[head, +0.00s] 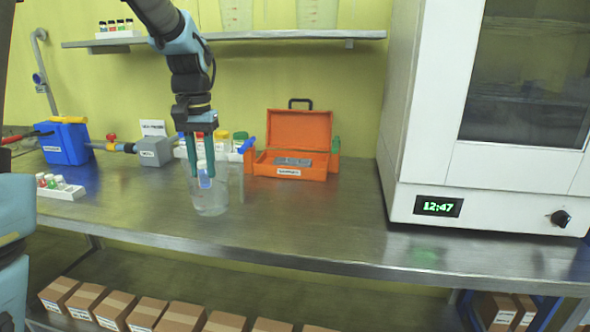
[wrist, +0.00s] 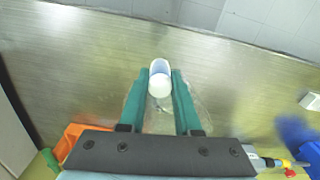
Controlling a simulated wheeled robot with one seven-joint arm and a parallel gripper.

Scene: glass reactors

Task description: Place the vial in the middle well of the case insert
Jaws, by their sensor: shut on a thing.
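A small vial with a white cap and a bluish label (head: 204,180) is held upright between the green fingers of my gripper (head: 201,168). The vial also shows in the wrist view (wrist: 159,80), between the fingertips (wrist: 160,82). It overlaps the upper part of a clear glass beaker (head: 211,204) on the bench; I cannot tell how far inside it is. The orange case (head: 290,174) stands open to the right, lid up at the back. Its grey insert (head: 293,162) lies inside; the separate wells are too small to make out.
A white rack with vials (head: 62,193) stands at the left, near a blue box (head: 66,146) and a grey device (head: 156,151). Coloured-cap bottles (head: 239,142) stand behind my gripper. A large white oven (head: 430,180) bounds the right. The bench front before the case is clear.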

